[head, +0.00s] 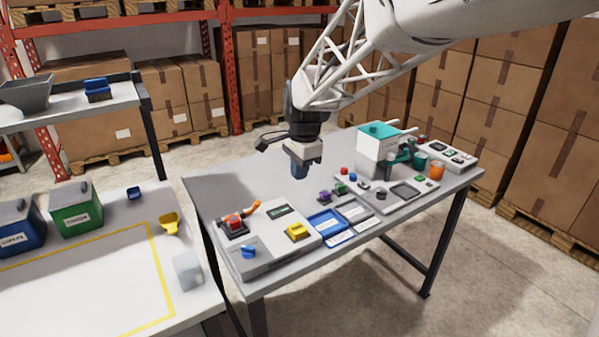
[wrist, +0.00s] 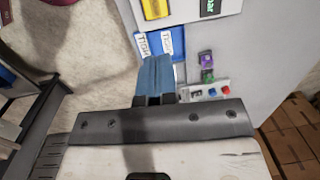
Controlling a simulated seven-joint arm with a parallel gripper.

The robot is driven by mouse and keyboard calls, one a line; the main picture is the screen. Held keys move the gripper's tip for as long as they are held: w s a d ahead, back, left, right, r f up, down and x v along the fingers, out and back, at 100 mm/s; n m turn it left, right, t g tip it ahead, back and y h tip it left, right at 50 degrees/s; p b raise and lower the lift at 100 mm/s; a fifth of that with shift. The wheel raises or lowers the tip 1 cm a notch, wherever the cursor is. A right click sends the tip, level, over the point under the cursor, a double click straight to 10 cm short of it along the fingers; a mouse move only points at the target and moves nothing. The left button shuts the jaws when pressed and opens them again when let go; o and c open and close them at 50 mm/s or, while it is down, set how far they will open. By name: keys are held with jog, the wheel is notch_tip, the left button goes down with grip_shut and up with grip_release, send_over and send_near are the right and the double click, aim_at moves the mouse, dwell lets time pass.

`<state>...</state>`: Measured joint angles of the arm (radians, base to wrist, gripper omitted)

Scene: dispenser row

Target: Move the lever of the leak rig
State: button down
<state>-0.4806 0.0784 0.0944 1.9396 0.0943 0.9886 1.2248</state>
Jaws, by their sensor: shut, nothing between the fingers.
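The grey panel box (head: 275,257), which looks like the leak rig, sits at the front left of the right-hand table in the head view. On it are an orange-handled lever (head: 250,209) at the back left, a red part (head: 234,221), a yellow handle (head: 297,231), a blue knob (head: 248,251) and a small display (head: 278,210). My gripper (head: 300,174) is shut and empty, above the table behind the box and apart from it. In the wrist view, its blue fingers (wrist: 156,62) lie together over a blue tray (wrist: 178,43). The orange lever is outside the wrist view.
The blue tray (head: 327,222) and a grey tray (head: 356,210) lie right of the box. Purple (head: 325,196) and green (head: 340,188) parts stand behind them. A teal-topped machine (head: 378,150) stands farther right. A second table (head: 90,275) is at left; the table behind the box is clear.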

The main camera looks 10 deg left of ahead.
jog(key=w+a+f+m, duration=0.2)
jog(key=a+f, duration=0.3)
jog(key=a, duration=0.7)
jog(key=shift+w+g, duration=0.3)
jog(key=shift+w, duration=0.25)
jog(key=shift+f, duration=0.1)
